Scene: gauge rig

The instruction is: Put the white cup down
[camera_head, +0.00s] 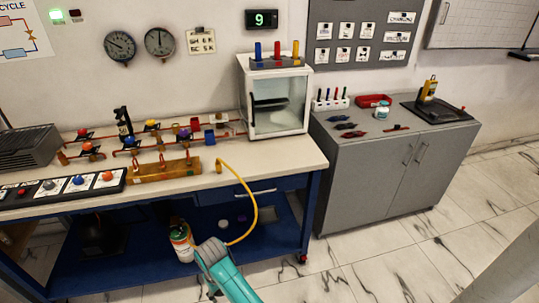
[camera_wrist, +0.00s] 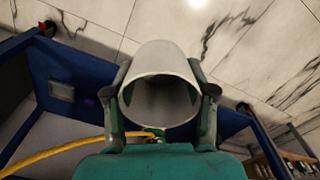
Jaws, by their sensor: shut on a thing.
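The white cup (camera_wrist: 165,60) is between the two fingers of my gripper (camera_wrist: 160,92) in the wrist view. Its open, dark mouth faces the camera. The fingers are shut on it, one on each side. In the head view the end of my arm is low in front of the blue-framed bench (camera_head: 260,184), near its lower shelf (camera_head: 120,275). I cannot clearly make out the cup there. What lies directly beyond the cup is partly hidden in the wrist view.
A labelled can (camera_head: 182,240) stands on the lower shelf beside my arm. A yellow hose (camera_head: 256,205) hangs from the bench close to my arm and also crosses the wrist view (camera_wrist: 50,150). A grey cabinet (camera_head: 385,175) stands to the right. Tiled floor (camera_head: 400,262) is open in front.

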